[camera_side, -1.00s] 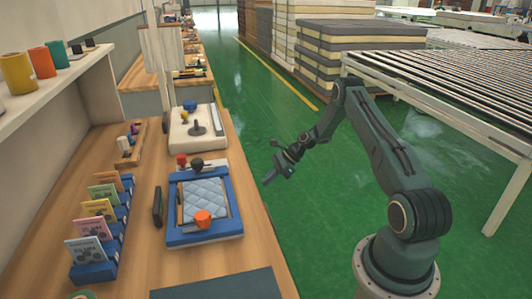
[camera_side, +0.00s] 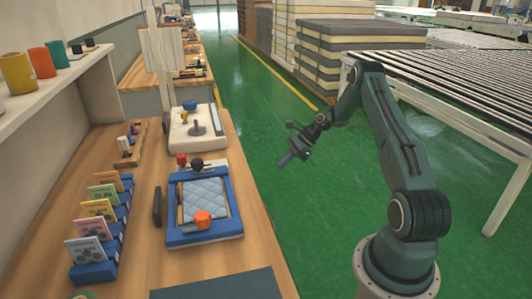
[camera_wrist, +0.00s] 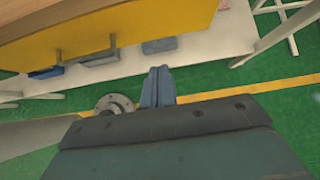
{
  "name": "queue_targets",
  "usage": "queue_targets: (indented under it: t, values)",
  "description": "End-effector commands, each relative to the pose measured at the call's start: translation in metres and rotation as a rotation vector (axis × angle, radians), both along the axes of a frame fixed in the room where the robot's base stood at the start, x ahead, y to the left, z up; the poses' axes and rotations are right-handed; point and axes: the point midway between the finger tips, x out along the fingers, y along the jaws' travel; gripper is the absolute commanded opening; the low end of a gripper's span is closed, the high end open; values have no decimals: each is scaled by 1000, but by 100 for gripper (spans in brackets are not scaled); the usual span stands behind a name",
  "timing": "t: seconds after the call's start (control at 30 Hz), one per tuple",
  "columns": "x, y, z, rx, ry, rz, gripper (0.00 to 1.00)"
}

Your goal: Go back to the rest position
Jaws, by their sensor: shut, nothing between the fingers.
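My gripper (camera_side: 286,160) hangs over the green floor, to the right of the wooden workbench (camera_side: 258,226) and apart from it. Its fingers are together with nothing between them, as the wrist view also shows (camera_wrist: 158,72). The small quilted mattress (camera_side: 204,197) lies flat in the blue tray (camera_side: 205,239) on the bench, away from my gripper. An orange knob (camera_side: 202,219) stands at the near edge of the mattress.
A white device (camera_side: 197,138) stands behind the tray. Colored cards in blue holders (camera_side: 93,272) line the bench's left side. A roller conveyor (camera_side: 450,85) stands at the right, with stacked mattresses (camera_side: 345,50) behind. Green floor between bench and conveyor is clear.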

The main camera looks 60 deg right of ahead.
Motion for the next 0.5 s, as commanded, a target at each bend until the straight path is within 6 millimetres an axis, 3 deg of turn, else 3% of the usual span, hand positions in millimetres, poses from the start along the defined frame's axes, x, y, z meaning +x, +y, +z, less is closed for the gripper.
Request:
queue_targets:
  t: [0.27, 0.5]
  values:
    - [15, 25, 44, -134, -35, 147, 0]
    - [26, 64, 100, -307, -85, 347, 0]
